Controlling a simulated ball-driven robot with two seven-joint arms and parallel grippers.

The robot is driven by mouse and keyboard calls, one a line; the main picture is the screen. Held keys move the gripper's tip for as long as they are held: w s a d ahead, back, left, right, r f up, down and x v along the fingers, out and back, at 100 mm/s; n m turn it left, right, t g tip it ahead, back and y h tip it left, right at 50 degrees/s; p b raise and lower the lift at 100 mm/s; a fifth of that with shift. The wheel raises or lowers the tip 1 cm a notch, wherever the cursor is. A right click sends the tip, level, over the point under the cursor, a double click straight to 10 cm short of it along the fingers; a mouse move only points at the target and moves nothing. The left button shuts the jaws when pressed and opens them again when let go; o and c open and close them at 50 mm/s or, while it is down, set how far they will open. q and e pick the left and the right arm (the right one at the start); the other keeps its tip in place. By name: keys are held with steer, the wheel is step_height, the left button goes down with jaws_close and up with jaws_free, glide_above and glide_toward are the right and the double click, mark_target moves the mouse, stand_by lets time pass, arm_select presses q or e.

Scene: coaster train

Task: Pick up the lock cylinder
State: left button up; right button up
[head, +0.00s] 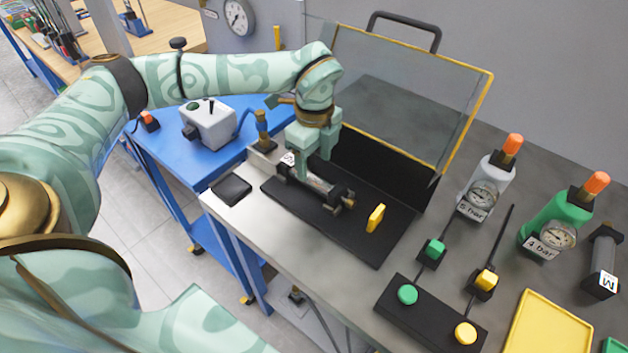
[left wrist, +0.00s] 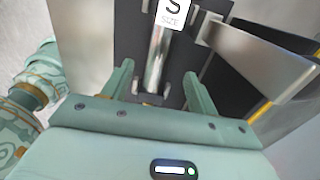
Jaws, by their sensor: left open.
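The lock cylinder (head: 318,184) lies on a black base plate (head: 375,238) on the grey bench, with dark end blocks and brass-coloured fittings at its right end. In the left wrist view its silver barrel (left wrist: 157,55) and white label with an S and "SIZE" show. My left gripper (head: 313,168) is over the cylinder, pointing down, and partly hides it. In the left wrist view the gripper (left wrist: 160,85) is open, with the barrel in line between its fingers. I cannot tell whether the fingertips touch it. My right gripper is not in view.
A clear hinged guard (head: 400,90) with a yellow edge stands raised behind the plate. Gauges, a button box (head: 425,310), an M-labelled cylinder (head: 602,262) and a yellow tray (head: 548,325) are to the right.

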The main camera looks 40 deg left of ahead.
mark_target(314, 174)
arm_select(q)
step_height(314, 174, down, 5)
steer(key=shift+a+f+b, duration=0.15)
steer(key=shift+f+b, duration=0.05)
steer(key=shift+b, duration=0.55)
steer(key=shift+s+r, duration=0.1)
jaws_close()
steer(key=shift+r, duration=0.1)
stand_by(0.6)
